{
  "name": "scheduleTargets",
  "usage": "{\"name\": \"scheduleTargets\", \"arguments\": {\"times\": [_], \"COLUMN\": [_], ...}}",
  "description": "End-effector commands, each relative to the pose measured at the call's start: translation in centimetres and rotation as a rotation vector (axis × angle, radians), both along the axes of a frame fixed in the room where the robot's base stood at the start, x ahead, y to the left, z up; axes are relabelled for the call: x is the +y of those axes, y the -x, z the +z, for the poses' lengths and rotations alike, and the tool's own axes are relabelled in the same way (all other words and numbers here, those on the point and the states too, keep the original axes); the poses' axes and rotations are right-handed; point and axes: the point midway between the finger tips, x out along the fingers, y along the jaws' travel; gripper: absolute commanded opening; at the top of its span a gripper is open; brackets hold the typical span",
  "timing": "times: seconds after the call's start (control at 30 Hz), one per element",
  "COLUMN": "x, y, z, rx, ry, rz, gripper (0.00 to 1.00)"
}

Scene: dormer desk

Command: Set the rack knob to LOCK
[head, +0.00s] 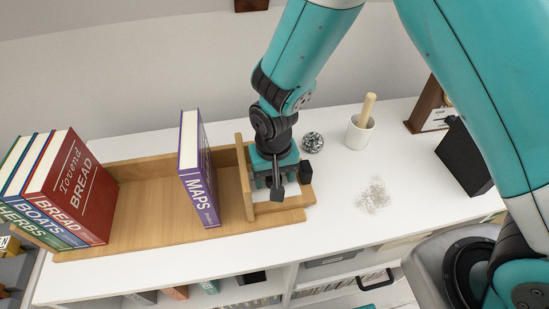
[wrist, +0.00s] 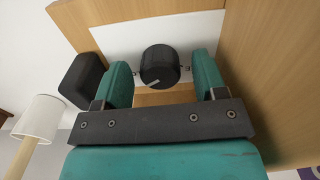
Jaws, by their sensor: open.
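The rack knob (wrist: 160,67) is round and black, on a white plate (wrist: 118,38) on the rack's wooden end. A pale pointer line on it points to the lower left in the wrist view. Small dark marks show on the plate beside the knob; the fingers partly cover them and I cannot read the words. My gripper (wrist: 161,70) is open, with one teal finger on each side of the knob and gaps visible.
The wooden rack (head: 145,205) holds a purple MAPS book (head: 198,170) and several books at left, including a red BREAD book (head: 75,190). A black block (wrist: 83,82) is beside the plate. A white cup (head: 359,135) and a patterned ball (head: 313,142) stand behind.

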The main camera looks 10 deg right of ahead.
Motion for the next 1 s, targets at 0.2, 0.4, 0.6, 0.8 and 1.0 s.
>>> {"name": "scheduleTargets", "arguments": {"times": [0.2,0.4,0.6,0.8,1.0], "x": [0.1,0.0,0.0,0.0,0.0], "y": [-0.1,-0.1,-0.1,0.0,0.0], "z": [3.7,9.0,13.6,16.3,17.1], "rx": [-0.006,-0.007,-0.006,-0.003,-0.001], "ry": [-0.004,-0.004,-0.004,-0.002,0.0], "rz": [0.0,0.0,-0.001,-0.001,-0.001], "gripper": [0.65,0.65,0.65,0.65,0.65]}}
